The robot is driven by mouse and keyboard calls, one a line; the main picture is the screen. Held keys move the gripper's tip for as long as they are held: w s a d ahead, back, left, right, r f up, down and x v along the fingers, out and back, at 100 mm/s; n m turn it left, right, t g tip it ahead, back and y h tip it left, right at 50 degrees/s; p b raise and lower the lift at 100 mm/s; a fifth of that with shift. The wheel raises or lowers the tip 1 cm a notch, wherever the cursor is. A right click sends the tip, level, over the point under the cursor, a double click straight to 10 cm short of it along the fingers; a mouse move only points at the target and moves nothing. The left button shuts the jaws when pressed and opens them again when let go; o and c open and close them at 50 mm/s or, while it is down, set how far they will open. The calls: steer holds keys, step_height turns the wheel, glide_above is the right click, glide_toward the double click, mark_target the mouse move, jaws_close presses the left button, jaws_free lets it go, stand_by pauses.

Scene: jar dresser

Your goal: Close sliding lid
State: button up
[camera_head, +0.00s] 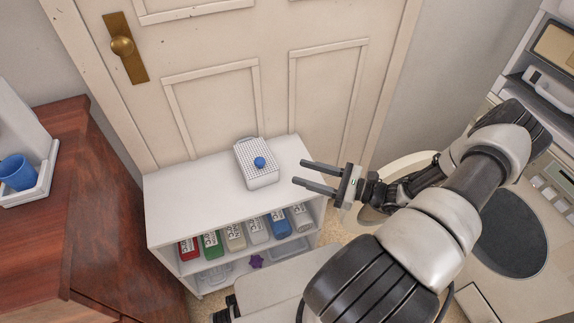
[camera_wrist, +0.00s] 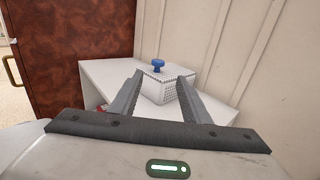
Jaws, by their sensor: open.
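A small white box with a dotted grid pattern (camera_head: 257,165) stands on top of the white shelf unit, towards its back right. A blue knob (camera_head: 260,162) sits on its top. I cannot make out clearly where the sliding lid ends or how far it is open. In the wrist view the box (camera_wrist: 166,84) shows ahead between my fingers, with the blue knob (camera_wrist: 158,65) on top towards its far side. My gripper (camera_head: 301,172) is open and empty, to the right of the box and apart from it.
The white shelf unit (camera_head: 190,201) has free room on its top left. Several coloured jars, such as a blue one (camera_head: 279,223), stand on the shelf below. A panelled door (camera_head: 215,60) is close behind. A brown wooden cabinet (camera_head: 75,190) with a blue cup (camera_head: 17,172) is left.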

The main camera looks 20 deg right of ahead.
steer(key=shift+v, duration=1.3)
steer(key=s+a+r+n+g+h, duration=0.2)
steer(key=s+r+n+g+h, duration=0.15)
steer(key=r+n, duration=0.45)
steer(key=s+a+r+n+g+h, duration=0.25)
steer(key=r+n+h, duration=0.35)
steer(key=r, duration=0.5)
steer(key=s+a+r+n+g+h, duration=0.1)
steer(key=s+r+n+g+h, duration=0.25)
steer(key=r+n, duration=0.5)
steer(key=s+a+r+n+t, duration=0.3)
steer(key=a+r+n, duration=0.1)
steer(key=a+r, duration=0.35)
step_height(320, 180, up, 22)
steer(key=p, duration=2.2)
steer(key=shift+s, duration=0.2)
